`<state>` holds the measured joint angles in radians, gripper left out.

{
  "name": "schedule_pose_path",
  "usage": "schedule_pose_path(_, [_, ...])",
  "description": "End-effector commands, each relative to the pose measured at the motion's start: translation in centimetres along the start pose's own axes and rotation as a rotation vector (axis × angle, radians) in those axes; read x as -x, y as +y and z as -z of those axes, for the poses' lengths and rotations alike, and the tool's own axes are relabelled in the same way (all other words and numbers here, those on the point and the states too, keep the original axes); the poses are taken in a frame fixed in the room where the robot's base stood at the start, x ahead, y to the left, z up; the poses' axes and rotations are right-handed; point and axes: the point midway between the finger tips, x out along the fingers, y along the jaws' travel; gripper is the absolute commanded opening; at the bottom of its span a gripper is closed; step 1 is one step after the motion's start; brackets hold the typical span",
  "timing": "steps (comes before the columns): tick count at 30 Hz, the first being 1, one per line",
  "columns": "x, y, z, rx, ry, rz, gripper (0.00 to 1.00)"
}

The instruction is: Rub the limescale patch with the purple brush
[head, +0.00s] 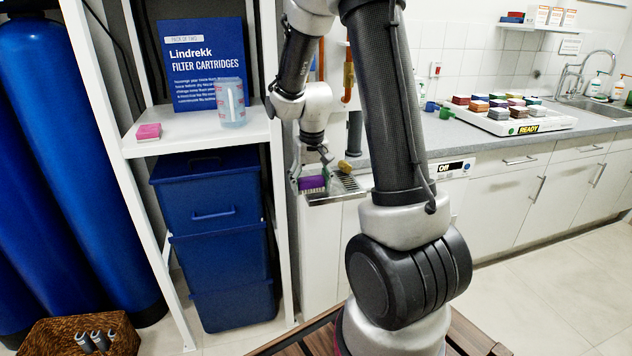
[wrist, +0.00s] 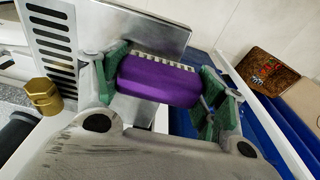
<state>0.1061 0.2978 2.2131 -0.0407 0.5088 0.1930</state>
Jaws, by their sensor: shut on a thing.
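My gripper (head: 311,178) is shut on the purple brush (head: 313,184), beside the metal drip tray (head: 350,185) at the left end of the counter. In the wrist view the purple brush (wrist: 160,82) sits crosswise between the green finger pads of my gripper (wrist: 162,84). Its pale bristles face the bare metal plate of the tray (wrist: 120,25), next to the slotted part. I cannot tell whether the bristles touch the metal. No limescale patch can be made out; the brush and gripper cover part of the tray.
A brass hexagonal fitting (wrist: 42,95) stands close by the tray. A white shelf to the left holds a pink sponge (head: 149,131), a clear jug (head: 230,103) and a blue carton (head: 203,60). Blue bins (head: 212,195) stand below. The counter right of the tray carries a green cup (head: 445,113).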

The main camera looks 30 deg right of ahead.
Motion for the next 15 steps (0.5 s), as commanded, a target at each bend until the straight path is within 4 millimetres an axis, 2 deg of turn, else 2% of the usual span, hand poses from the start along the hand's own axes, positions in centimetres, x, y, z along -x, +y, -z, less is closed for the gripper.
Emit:
schedule_pose_path(8, [-0.2, 0.1, 1.2, 0.0, -0.004, 0.0, 0.43])
schedule_pose_path(15, [0.0, 2.0, 1.2, -0.003, -0.003, 0.0, 0.43])
